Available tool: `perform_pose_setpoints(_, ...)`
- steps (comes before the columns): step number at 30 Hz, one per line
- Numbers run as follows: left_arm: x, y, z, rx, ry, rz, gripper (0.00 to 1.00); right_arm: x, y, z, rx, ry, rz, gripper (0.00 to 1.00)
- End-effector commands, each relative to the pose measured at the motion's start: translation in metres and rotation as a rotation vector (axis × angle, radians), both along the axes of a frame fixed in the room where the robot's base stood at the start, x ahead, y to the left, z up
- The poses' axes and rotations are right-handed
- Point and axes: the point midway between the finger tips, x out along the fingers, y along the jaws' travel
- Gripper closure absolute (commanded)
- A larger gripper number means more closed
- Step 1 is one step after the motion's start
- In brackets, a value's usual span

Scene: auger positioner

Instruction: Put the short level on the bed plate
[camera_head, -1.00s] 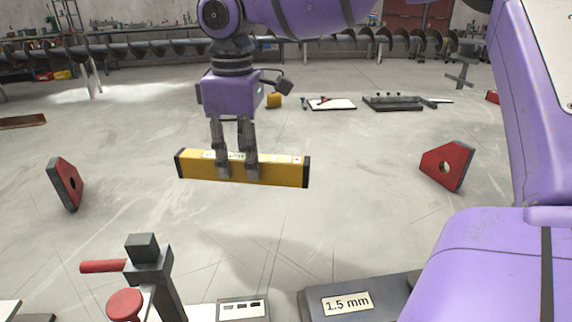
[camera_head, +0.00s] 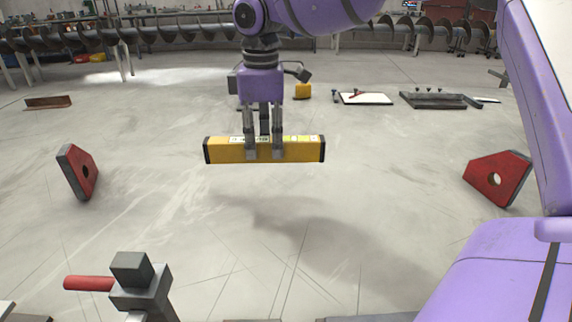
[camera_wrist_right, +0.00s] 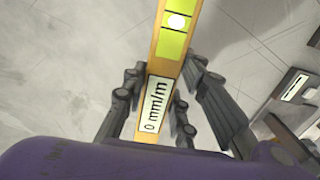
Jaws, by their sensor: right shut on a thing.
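The yellow level (camera_head: 222,150) has black end caps and hangs nearly horizontal, its shadow on the grey surface below it. My right gripper (camera_head: 265,154) is shut on its middle from above. In the right wrist view the level (camera_wrist_right: 174,42) runs between the fingers (camera_wrist_right: 155,105). That view shows a green vial and a label reading "0 mm/m". The level is apart from the broad grey, scratched surface (camera_head: 300,275); I cannot tell whether this surface is the bed plate. My left gripper is not in view.
Red magnet-like blocks stand at left (camera_head: 78,172) and right (camera_head: 497,178). A grey clamp with a red handle (camera_head: 140,285) is at the front left. A white board (camera_head: 366,98) and a dark fixture (camera_head: 435,100) lie farther back. The middle is clear.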

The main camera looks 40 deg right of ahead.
Motion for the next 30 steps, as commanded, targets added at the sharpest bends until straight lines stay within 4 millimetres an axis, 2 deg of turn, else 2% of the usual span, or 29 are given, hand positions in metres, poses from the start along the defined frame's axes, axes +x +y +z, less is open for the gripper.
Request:
perform_pose_setpoints(1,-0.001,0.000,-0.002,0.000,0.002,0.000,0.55,0.004,-0.013,-0.007,-0.002,0.001,-0.006,1.00)
perform_pose_setpoints(3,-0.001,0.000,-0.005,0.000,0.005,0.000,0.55,0.008,-0.026,-0.020,-0.002,0.004,-0.003,1.00)
perform_pose_setpoints(9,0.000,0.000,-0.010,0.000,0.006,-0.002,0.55,0.016,-0.050,-0.050,-0.002,0.002,-0.002,1.00)
perform_pose_setpoints(15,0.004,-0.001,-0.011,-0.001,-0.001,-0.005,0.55,0.020,-0.059,-0.062,-0.001,0.000,0.000,1.00)
perform_pose_setpoints(17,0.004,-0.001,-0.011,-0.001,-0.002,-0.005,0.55,0.021,-0.065,-0.070,-0.002,0.003,-0.003,1.00)
perform_pose_setpoints(23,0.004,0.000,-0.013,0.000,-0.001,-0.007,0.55,0.021,-0.064,-0.095,-0.002,0.001,0.000,1.00)
perform_pose_setpoints(30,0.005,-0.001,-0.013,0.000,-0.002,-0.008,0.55,0.021,-0.064,-0.098,-0.001,-0.001,0.001,1.00)
